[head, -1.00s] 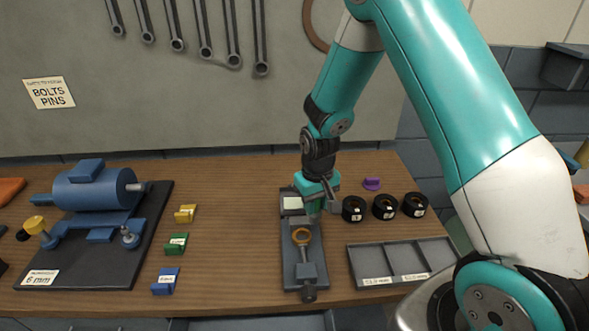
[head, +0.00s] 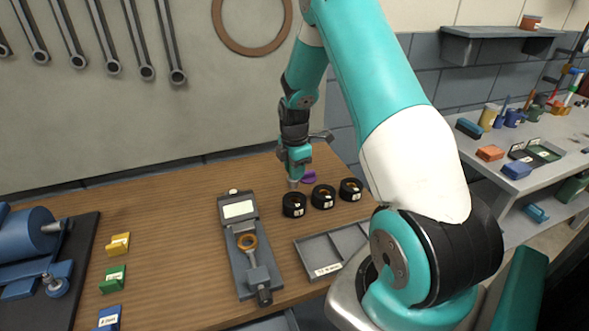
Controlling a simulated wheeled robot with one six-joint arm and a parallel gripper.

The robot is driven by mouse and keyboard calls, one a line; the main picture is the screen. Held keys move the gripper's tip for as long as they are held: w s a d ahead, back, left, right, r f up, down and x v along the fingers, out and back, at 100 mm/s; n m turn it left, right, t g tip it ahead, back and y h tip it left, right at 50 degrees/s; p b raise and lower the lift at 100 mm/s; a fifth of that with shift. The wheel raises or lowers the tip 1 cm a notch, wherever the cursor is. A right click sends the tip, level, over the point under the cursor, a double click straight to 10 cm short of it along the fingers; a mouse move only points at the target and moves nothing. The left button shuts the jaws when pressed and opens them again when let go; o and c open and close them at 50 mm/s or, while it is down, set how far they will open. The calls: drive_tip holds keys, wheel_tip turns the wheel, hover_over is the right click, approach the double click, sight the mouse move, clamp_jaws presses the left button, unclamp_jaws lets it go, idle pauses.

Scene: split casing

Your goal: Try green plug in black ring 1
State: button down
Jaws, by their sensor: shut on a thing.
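Three black rings stand in a row on the wooden bench: a left one (head: 294,204), a middle one (head: 323,196) and a right one (head: 350,189). Each has a small white label, too small to read surely. My gripper (head: 294,176) points down just behind and above the left ring. It is shut on the green plug (head: 293,184), of which only a small greyish lower end shows. The plug's end looks apart from the ring; its exact height is unclear.
Yellow (head: 119,244), green (head: 113,279) and blue (head: 109,318) blocks are at left, with bare bench between.

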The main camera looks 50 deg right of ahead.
sight(295, 182)
drive_tip(key=shift+f+b, duration=1.65)
drive_tip(key=shift+f, duration=0.7)
drive_tip(key=shift+d+f+b, duration=0.1)
drive_tip(key=shift+f+b, duration=1.05)
drive_tip(key=shift+f, duration=0.55)
drive_tip(key=shift+r, duration=0.1)
idle(0.8)
drive_tip(key=shift+r+p, duration=1.6)
drive_tip(key=shift+r, duration=0.4)
drive_tip(key=shift+r, duration=0.2)
drive_tip(key=shift+r+p, duration=1.5)
drive_tip(key=shift+r, duration=0.4)
